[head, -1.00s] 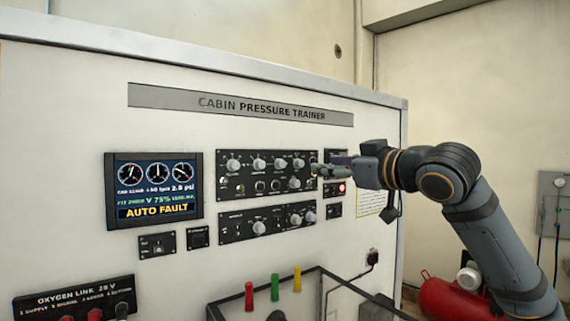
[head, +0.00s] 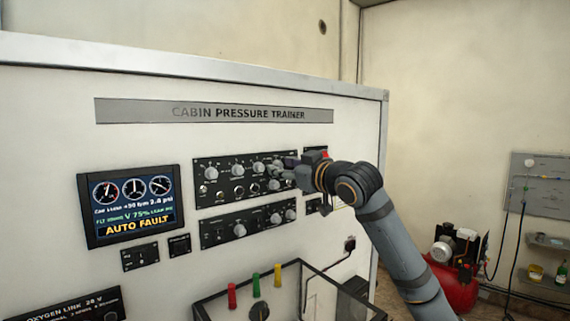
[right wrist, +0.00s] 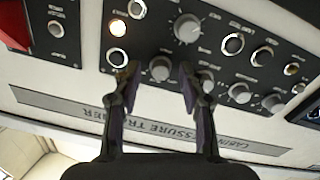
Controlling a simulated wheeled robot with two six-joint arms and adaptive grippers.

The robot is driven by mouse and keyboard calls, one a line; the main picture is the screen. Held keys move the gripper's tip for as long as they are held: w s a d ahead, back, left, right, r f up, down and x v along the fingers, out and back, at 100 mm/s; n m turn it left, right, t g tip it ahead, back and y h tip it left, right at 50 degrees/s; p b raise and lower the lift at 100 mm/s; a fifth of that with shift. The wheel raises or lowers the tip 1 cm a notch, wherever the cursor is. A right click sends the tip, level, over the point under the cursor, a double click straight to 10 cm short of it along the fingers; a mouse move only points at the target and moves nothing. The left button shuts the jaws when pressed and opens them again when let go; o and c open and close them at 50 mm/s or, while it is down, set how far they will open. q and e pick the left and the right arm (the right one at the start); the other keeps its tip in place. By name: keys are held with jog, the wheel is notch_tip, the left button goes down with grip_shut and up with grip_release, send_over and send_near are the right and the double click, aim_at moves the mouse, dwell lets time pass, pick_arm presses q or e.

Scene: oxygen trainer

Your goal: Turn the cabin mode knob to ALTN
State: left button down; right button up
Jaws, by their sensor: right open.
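The trainer's upper knob panel (head: 222,192) carries a top row of grey knobs and a lower row with more controls. Its lettering is too small to read, so I cannot tell which knob is the cabin mode knob. My right gripper (head: 286,168) is at the panel's right end. In the right wrist view, which shows the panel upside down, my right gripper (right wrist: 158,76) is open, with its fingers on either side of the top row's end knob (right wrist: 160,68). Contact cannot be told. The display (head: 129,205) reads AUTO FAULT. My left gripper is not in view.
A second knob panel (head: 247,224) sits just below. In the wrist view, a larger knob (right wrist: 187,28) lies beyond the fingertips and a red part (right wrist: 14,25) is at upper left. A black-framed box with coloured posts (head: 255,285) stands below. A red compressor (head: 455,285) is at right.

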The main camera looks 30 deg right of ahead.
jog(key=shift+w, duration=0.1)
grip_shut()
jog(key=shift+m, duration=0.4)
jog(key=shift+m+b, duration=1.6)
jog(key=shift+m, duration=2.8)
grip_release()
